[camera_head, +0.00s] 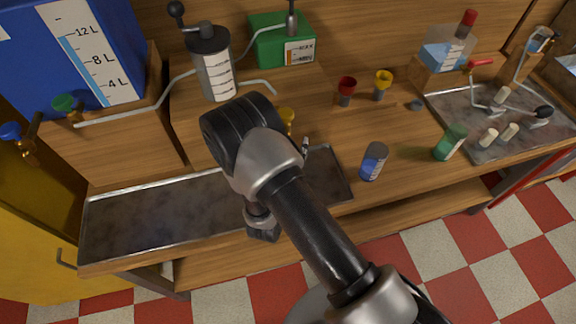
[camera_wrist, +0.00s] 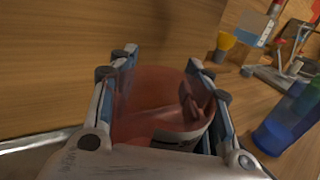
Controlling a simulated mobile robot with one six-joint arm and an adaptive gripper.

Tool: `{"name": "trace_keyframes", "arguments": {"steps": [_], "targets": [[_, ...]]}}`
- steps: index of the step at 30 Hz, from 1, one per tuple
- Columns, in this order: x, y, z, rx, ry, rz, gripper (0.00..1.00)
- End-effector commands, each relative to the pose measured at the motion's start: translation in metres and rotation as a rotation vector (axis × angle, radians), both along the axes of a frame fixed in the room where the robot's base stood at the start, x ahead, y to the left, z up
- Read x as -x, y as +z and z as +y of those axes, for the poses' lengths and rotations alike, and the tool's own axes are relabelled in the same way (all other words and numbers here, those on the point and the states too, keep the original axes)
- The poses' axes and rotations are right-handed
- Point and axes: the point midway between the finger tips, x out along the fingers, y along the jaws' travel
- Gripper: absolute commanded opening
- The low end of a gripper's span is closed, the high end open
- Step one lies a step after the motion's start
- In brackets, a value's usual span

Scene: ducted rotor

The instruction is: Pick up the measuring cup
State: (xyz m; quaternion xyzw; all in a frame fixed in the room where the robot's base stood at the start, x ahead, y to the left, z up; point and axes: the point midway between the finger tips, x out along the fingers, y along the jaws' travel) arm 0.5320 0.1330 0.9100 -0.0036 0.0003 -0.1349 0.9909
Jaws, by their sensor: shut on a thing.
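The measuring cup (camera_wrist: 160,95) is a translucent reddish cup with a pale label bearing dark marks. It shows in the wrist view between the fingers of my gripper (camera_wrist: 165,68), which is shut on it. The fingers press on its left and right sides. Its lower part is partly hidden by my gripper. In the head view the cup cannot be made out, and my arm covers most of that spot.
A wooden bench carries a dark metal tray (camera_head: 145,215) along its front. A blue container (camera_head: 373,161) and a green one (camera_head: 451,142) stand to the right. Red (camera_head: 346,88) and yellow (camera_head: 383,82) funnel-like items stand behind. A blue tank (camera_head: 75,50) is at left.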

Motion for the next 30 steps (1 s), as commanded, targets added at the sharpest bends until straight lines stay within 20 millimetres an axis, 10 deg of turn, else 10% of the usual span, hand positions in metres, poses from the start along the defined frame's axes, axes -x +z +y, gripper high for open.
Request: {"name": "trace_keyframes", "arguments": {"steps": [30], "targets": [[0.0002, -0.0003, -0.0001, 0.001, 0.000, 0.001, 0.02]]}}
